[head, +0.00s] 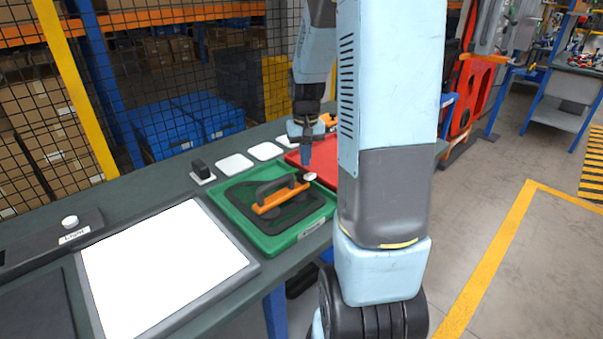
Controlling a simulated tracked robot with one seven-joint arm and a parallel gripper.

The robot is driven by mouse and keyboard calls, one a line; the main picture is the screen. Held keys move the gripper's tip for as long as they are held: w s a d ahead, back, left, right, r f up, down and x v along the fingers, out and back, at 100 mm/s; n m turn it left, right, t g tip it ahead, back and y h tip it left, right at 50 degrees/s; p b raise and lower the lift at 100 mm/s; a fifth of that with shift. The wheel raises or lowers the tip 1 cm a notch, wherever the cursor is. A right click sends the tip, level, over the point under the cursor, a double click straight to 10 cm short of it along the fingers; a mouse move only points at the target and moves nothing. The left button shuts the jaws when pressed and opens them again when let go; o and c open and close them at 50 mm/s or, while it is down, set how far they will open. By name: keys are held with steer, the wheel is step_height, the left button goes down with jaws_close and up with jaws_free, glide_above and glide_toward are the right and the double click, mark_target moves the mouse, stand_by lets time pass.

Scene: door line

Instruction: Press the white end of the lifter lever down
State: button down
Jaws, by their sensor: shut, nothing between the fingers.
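A suction-lifter-like tool with a dark arched handle (278,186) and an orange lever bar (281,200) sits on a dark panel (298,218) in a green tray (258,240). The small white end (310,177) shows at the far right end of the orange bar. My gripper (306,165) points down, shut and empty, with its tips just above and slightly left of the white end. I cannot tell whether the tips touch it. My arm hides part of the bench to the right.
A red tray (323,163) lies behind the green one, close to my gripper. White square pads (236,164) and a small black block (201,171) stand at the back. A bright white panel (165,268) lies left. A mesh fence (200,60) rises behind the bench.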

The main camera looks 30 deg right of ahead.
mark_target(305, 174)
steer(key=shift+f, duration=1.75)
stand_by(1.1)
steer(key=shift+r, duration=3.55)
steer(key=s+a+r+n+t, duration=0.1)
steer(key=s+a+r+t, duration=0.1)
steer(key=s+a+r, duration=0.5)
steer(key=s+a+r+n+t, duration=0.2)
steer(key=s+a+r, duration=0.5)
steer(key=s, duration=0.6)
steer(key=shift+s+r+t, duration=0.15)
steer(key=shift+r+t, duration=0.45)
steer(key=shift+t, duration=0.2)
